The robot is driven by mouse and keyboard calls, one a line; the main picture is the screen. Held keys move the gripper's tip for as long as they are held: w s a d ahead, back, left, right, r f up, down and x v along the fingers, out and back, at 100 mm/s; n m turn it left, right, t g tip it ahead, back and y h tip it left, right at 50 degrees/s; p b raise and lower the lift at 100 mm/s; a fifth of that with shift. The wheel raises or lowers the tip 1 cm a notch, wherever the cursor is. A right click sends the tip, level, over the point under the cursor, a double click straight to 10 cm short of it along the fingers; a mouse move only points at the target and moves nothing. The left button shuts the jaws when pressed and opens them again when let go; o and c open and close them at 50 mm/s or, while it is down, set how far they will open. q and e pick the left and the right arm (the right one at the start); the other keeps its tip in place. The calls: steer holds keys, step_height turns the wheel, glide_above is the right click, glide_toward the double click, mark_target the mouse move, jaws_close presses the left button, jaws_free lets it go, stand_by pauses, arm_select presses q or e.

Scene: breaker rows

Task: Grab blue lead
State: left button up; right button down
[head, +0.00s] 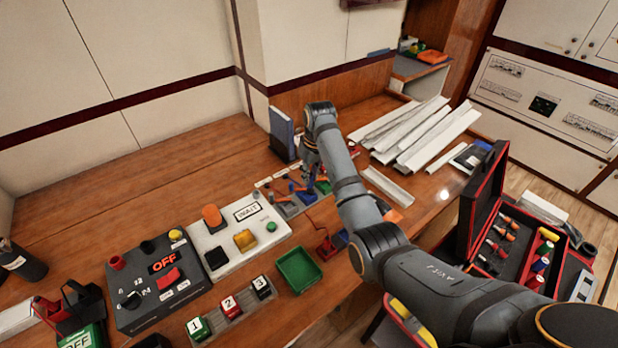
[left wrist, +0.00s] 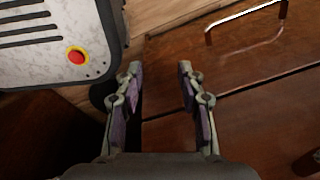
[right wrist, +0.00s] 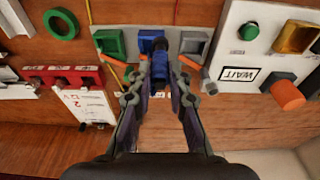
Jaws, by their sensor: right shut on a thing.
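My right gripper (right wrist: 160,78) is shut on a dark blue plug, the blue lead (right wrist: 158,62), in the right wrist view. The plug stands at a blue socket block (right wrist: 150,38), between a green block (right wrist: 109,42) and a grey block (right wrist: 194,43). Whether it is still seated in the block I cannot tell. In the head view my right gripper (head: 312,160) reaches down to the row of blocks at the back of the bench, and my arm hides part of it. My left gripper (left wrist: 158,76) is open and empty in the left wrist view.
Orange leads lie beside the blocks. A white panel marked WAIT (head: 238,236), a dark OFF box (head: 156,284) and a green tray (head: 298,270) stand nearer on the bench. White trunking lengths (head: 415,135) lie behind my right arm. An open red-edged case (head: 510,235) is at right.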

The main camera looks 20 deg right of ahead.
steer(key=s+a+r+p, duration=0.1)
steer(key=s+r+p, duration=0.5)
steer(key=s, duration=0.4)
steer(key=shift+s+a, duration=0.35)
